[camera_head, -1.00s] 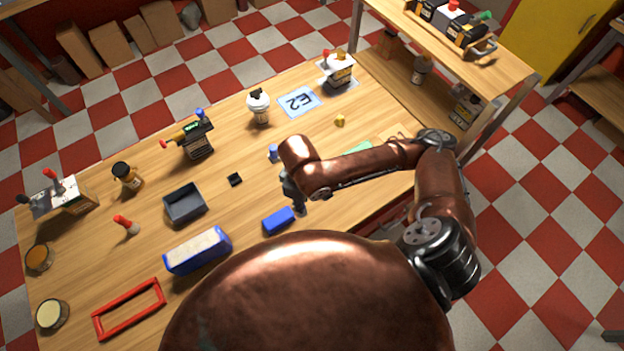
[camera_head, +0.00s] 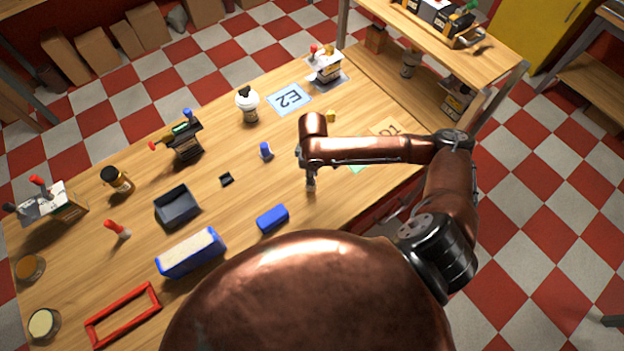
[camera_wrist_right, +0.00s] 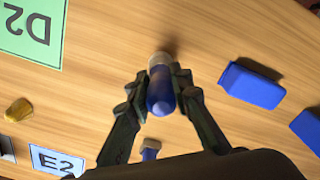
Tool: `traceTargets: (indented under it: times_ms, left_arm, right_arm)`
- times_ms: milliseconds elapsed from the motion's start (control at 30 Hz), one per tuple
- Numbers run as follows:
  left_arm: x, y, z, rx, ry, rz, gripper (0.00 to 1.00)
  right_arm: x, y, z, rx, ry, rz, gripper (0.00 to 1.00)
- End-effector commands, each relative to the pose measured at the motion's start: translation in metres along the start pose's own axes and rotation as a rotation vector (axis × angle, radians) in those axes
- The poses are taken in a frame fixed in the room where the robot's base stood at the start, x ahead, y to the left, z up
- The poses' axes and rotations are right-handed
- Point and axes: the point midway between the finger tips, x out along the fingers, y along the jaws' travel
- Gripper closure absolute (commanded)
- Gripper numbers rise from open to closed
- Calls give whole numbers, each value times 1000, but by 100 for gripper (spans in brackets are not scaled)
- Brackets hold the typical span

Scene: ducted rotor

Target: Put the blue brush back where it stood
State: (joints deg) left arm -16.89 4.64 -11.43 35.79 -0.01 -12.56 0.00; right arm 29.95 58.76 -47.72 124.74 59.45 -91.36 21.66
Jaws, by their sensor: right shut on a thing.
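My right gripper (camera_head: 309,172) is over the right part of the wooden table, mostly hidden under its own arm in the head view. In the right wrist view the gripper (camera_wrist_right: 163,86) is shut on the blue brush (camera_wrist_right: 160,98), with a finger on each side. The brush has a rounded blue end toward the camera and a pale end toward the table. I cannot tell whether it touches the table. A second small blue-topped piece (camera_head: 266,151) stands to the left of the gripper. My left gripper is not in view.
A blue block (camera_head: 272,218) lies left of and nearer than the gripper. A yellow piece (camera_head: 331,116), an E2 card (camera_head: 289,98) and a green D2 card (camera_wrist_right: 32,30) lie nearby. A grey tray (camera_head: 177,207) is further left. Bare wood surrounds the gripper.

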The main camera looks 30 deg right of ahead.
Motion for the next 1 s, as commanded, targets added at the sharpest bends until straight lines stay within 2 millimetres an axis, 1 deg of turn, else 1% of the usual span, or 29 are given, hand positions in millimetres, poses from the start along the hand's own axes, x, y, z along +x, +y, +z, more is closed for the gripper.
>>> traceTargets:
  times_ms: [33,100,167,500,533,767,1000]
  left_arm:
    - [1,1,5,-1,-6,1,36]
    - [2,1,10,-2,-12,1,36]
    - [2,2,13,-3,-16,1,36]
    - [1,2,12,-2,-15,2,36]
    - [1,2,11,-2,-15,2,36]
    - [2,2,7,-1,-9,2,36]
    - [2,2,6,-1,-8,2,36]
  right_arm:
    - [11,-3,1,-1,-3,-5,100]
    - [21,-2,1,-2,-3,-3,100]
    - [26,-2,0,-1,-1,-3,100]
    - [29,-2,0,-2,-1,-3,100]
    - [29,-2,0,-2,-1,-3,80]
    - [29,-2,0,-2,-1,-2,64]
    - [29,-2,0,-2,-1,-2,63]
